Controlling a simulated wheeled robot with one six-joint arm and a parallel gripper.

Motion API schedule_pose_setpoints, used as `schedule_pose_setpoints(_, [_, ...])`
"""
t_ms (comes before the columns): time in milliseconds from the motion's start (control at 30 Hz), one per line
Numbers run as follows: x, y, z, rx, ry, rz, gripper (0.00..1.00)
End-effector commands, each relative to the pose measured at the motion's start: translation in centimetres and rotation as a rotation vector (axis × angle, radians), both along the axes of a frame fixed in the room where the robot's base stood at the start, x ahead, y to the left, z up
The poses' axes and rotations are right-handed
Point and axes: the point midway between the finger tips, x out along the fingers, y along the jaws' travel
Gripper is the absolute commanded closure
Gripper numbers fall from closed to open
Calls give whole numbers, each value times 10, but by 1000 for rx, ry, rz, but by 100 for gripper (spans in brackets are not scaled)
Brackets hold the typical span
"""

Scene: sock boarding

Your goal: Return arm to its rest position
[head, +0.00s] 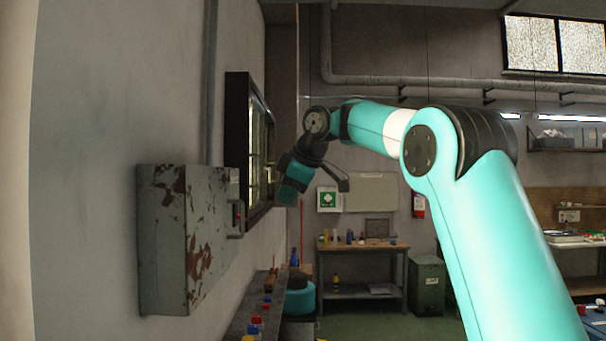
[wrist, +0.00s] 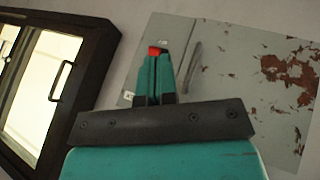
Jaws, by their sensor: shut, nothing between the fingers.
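My arm (head: 485,240) reaches up from the lower right in the head view and bends over toward the left wall. My gripper (wrist: 156,62) is shut, its two teal fingers together with nothing between them. In the head view the teal end of the arm hangs in front of the black-framed window. A grey wall box (head: 165,240) with rust patches is left of it; it also shows in the wrist view (wrist: 225,65). A red part (wrist: 157,50) of the box appears beyond the fingertips; whether they touch it I cannot tell.
The black window frame (wrist: 96,70) stands beside the box. Below is a narrow wall bench (head: 243,319) with small coloured items. At the back are a wooden table (head: 340,247) with bottles and a dark green bin (head: 427,285). The green floor between is clear.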

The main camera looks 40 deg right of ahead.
Motion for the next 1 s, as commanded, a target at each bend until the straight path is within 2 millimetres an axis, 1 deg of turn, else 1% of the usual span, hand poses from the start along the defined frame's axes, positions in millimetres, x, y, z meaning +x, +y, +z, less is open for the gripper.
schedule_pose_setpoints(33, [0, -7, 17, -3, -3, 1, 100])
schedule_pose_setpoints(100, [-1, -13, 30, -3, -2, 4, 100])
schedule_pose_setpoints(200, [-3, -21, 40, -2, 0, 4, 100])
schedule_pose_setpoints(300, [-3, -26, 45, -2, 0, 6, 100])
schedule_pose_setpoints(433, [-4, -29, 47, -1, 1, 4, 100])
schedule_pose_setpoints(567, [-5, -29, 46, 0, 1, 5, 100])
schedule_pose_setpoints(633, [-6, -24, 42, 8, 7, 6, 100])
schedule_pose_setpoints(667, [-7, -19, 38, 17, 13, 7, 100])
schedule_pose_setpoints(733, [-12, 1, 23, 51, 35, 8, 100])
schedule_pose_setpoints(767, [-15, 13, 13, 74, 50, 8, 100])
schedule_pose_setpoints(833, [-29, 47, -14, 133, 98, 3, 100])
schedule_pose_setpoints(867, [-37, 63, -28, 161, 123, -2, 100])
schedule_pose_setpoints(900, [-50, 85, -47, 196, 159, -8, 100])
schedule_pose_setpoints(967, [-73, 117, -77, 245, 218, -23, 100])
schedule_pose_setpoints(1000, [-90, 136, -97, 273, 257, -34, 100])
